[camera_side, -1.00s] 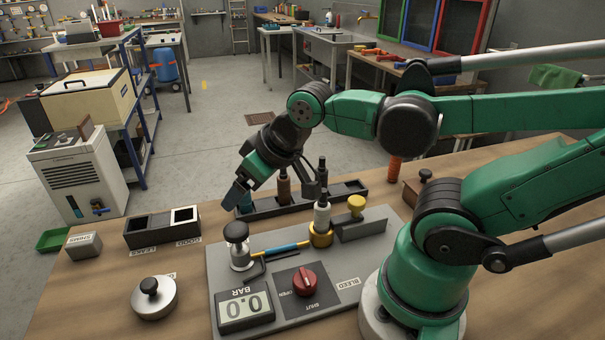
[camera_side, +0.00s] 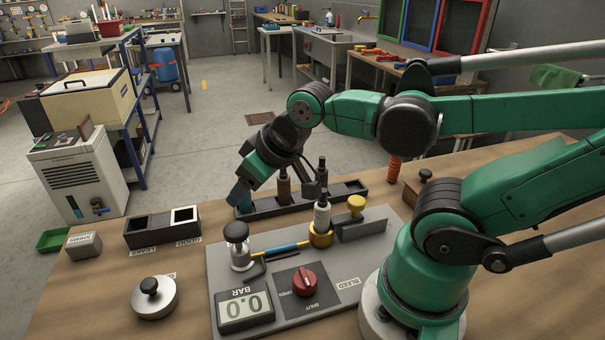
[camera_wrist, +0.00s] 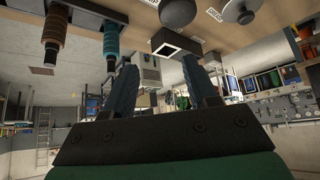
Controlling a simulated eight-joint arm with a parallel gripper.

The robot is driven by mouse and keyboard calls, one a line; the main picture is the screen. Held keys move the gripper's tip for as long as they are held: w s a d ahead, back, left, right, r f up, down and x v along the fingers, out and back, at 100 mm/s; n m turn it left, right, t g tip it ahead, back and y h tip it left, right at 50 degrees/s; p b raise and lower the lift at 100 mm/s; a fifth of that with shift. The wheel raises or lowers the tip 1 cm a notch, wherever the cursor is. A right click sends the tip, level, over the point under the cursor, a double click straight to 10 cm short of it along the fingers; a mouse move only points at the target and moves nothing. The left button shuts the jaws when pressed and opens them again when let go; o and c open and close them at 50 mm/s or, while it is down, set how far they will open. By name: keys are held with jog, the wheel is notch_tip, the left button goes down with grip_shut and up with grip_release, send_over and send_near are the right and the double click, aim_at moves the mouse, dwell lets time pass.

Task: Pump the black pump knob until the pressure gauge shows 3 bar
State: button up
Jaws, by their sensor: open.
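The black pump knob (camera_side: 236,232) sits on a pale metal cylinder at the left of the grey panel (camera_side: 224,277). A dark round knob (camera_wrist: 178,12), likely the same one, shows at the top of the wrist view. The pressure gauge (camera_side: 245,309) lies at the panel's front left and reads 0.0, upside down. My gripper (camera_side: 239,197) is above and behind the pump knob, apart from it. In the wrist view my gripper (camera_wrist: 158,62) has its two fingers spread, with nothing held between them.
A red bleed knob (camera_side: 305,282) and a white bottle on a brass fitting (camera_side: 321,233) stand on the panel. A dark rack (camera_side: 350,188) with brown and teal bottles is behind. A two-slot box (camera_side: 160,232) and a knobbed metal disc (camera_side: 154,298) stand left.

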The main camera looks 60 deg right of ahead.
grip_shut()
dwell(1.4)
